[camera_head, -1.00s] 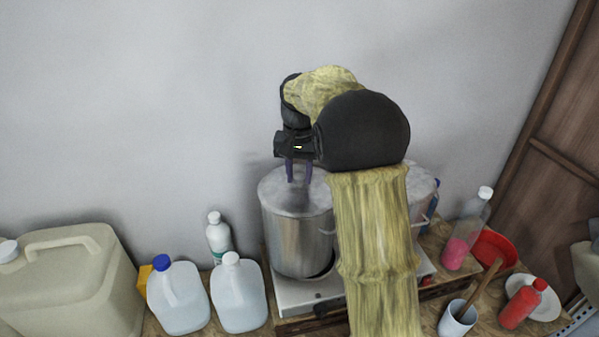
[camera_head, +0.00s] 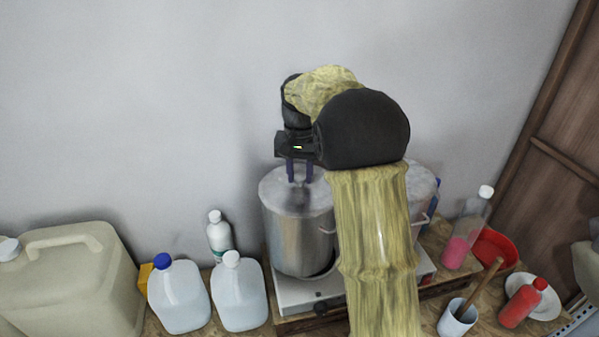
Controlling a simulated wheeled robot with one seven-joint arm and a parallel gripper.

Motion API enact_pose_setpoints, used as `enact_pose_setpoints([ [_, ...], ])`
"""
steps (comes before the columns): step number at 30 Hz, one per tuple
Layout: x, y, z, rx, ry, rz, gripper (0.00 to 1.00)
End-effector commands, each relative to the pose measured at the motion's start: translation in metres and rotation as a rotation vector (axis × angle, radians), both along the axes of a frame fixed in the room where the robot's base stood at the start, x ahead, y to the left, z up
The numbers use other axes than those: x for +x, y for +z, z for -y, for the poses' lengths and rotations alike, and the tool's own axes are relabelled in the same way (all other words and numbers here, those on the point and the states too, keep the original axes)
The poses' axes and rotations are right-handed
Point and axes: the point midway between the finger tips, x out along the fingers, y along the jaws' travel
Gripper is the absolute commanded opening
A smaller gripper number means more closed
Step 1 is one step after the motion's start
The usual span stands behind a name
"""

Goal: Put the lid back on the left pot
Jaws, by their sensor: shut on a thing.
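The left pot (camera_head: 300,240) is a tall steel pot on a white hotplate. Its grey lid (camera_head: 276,191) lies over the pot's mouth and looks level; whether it is fully seated at the far side I cannot tell. My gripper (camera_head: 300,180) is above the middle of the lid, fingers pointing down, shut on what must be the lid's knob, which the fingers mostly hide. A second pot (camera_head: 424,190) stands to the right, largely hidden behind my arm.
Two clear jugs, one blue-capped (camera_head: 178,295) and one white-capped (camera_head: 238,292), stand left of the hotplate (camera_head: 296,294), with a white bottle (camera_head: 219,235) behind. A beige canister (camera_head: 75,285) is far left. A pink-filled bottle (camera_head: 465,232), red bowl (camera_head: 499,248) and mug (camera_head: 457,320) are right.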

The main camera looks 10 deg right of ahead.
Motion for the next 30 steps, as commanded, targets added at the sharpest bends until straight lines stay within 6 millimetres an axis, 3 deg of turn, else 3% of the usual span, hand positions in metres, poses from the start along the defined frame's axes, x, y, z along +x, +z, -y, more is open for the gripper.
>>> enact_pose_setpoints([
  [19, -0.0004, -0.0001, 0.0002, 0.000, 0.000, 0.001, 0.00],
  [20, -0.0004, -0.0001, 0.0002, 0.000, 0.000, 0.001, 0.32],
  [23, -0.0004, 0.0000, 0.0002, 0.000, 0.000, 0.001, 0.51],
  [24, -0.0004, -0.0001, 0.0002, 0.000, 0.000, 0.001, 0.55],
  [30, -0.0005, -0.0007, 0.0001, 0.000, 0.000, -0.001, 0.57],
])
